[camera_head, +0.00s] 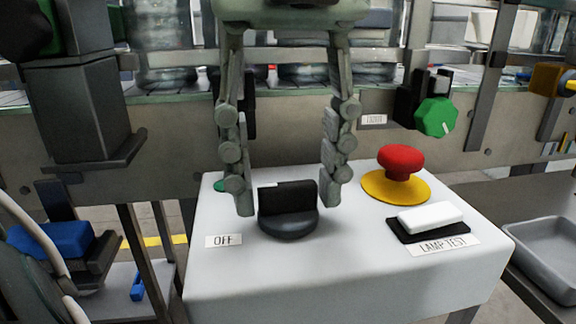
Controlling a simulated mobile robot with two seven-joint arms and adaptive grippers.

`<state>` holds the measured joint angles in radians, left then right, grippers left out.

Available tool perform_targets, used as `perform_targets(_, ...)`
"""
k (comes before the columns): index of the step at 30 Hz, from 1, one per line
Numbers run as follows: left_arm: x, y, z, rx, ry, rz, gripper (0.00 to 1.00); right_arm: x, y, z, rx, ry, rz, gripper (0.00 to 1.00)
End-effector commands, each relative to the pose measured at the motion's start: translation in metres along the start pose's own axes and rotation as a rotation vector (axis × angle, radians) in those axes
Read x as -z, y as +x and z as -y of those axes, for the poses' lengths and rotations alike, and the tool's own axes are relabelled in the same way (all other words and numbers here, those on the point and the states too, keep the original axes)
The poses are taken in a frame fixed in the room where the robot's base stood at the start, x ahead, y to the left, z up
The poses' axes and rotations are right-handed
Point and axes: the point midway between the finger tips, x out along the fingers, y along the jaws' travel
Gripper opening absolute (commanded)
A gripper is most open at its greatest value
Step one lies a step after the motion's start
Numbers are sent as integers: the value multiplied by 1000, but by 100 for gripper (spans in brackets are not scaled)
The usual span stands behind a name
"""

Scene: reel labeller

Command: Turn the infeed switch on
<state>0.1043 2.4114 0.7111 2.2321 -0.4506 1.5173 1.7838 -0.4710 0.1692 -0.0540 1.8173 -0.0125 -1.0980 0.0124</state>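A black rotary switch (287,211) with a raised grip bar sits on top of a white control box (345,277). The bar lies across the picture, left to right. A label reading OFF (224,241) is on the box to the left of the switch; no ON label can be made out. My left gripper (287,200) comes down from above, open, with one finger on each side of the switch. The fingertips are close to the ends of the bar; I cannot tell whether they touch. My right gripper is not in view.
A red mushroom button (400,162) on a yellow base (382,187) and a white lamp test button (430,216) are right of the switch. A green knob (436,117) is on the machine behind. A grey tray (541,252) is at the far right.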

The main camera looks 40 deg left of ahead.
Motion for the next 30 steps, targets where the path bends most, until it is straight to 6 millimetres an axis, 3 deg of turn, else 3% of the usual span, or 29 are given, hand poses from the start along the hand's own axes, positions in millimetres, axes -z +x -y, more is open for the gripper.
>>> perform_targets(1, 0, 0, 0, 0, 0, 0, 35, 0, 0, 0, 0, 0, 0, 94)
perform_targets(7, 0, 0, 0, 0, 0, 0, 10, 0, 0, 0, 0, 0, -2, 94)
perform_targets(19, 0, 0, 0, -1, 77, 2, 10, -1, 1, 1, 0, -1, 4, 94)
perform_targets(30, 0, 0, 0, -2, 374, 1, 10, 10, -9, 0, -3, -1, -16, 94)
